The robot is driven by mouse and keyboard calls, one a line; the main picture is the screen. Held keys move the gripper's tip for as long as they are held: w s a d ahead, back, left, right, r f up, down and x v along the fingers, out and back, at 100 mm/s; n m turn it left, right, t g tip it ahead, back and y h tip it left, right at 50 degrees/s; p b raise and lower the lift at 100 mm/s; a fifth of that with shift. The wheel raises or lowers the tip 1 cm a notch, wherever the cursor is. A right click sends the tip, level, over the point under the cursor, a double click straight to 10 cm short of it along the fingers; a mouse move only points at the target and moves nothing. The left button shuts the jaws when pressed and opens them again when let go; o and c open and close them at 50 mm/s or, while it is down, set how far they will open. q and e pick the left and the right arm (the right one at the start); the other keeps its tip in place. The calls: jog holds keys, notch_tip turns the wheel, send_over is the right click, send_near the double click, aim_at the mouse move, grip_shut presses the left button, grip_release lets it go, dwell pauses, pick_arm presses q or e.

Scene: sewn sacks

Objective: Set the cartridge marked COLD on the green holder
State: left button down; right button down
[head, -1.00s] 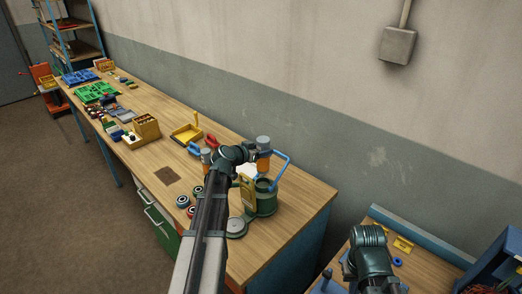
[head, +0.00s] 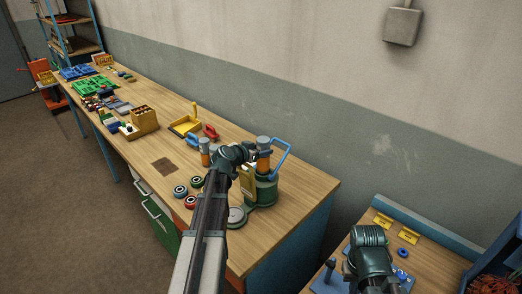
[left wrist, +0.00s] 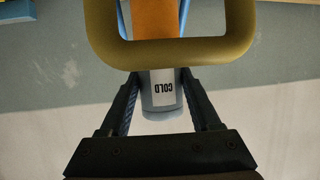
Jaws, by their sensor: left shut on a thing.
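My left gripper (head: 262,155) is shut on the cartridge (head: 264,160), which has an orange body and grey end. In the left wrist view its white label reads COLD (left wrist: 168,88), upside down, and a finger stands on each side. A yellow loop (left wrist: 168,55) crosses in front of the cartridge in the wrist view. Of my right arm only a dark link shows; its gripper is out of view.
Another grey-topped cartridge (head: 205,147) stands to the left, near a red-handled item (head: 211,132). Several round rings (head: 181,191) and a grey disc (head: 236,216) lie near the holder. The bench right of the holder is clear.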

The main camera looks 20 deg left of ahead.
pick_arm(q)
jog(key=shift+f+b, duration=0.35)
jog(key=shift+f, duration=0.35)
jog(key=shift+f+b, duration=0.55)
jog(key=shift+b, duration=0.05)
dwell(0.9)
jog(key=shift+c, duration=1.9)
grip_release()
jog(key=shift+s, duration=0.1)
jog(key=shift+r, duration=0.1)
jog(key=p+v, duration=0.4)
jog(key=v, duration=0.7)
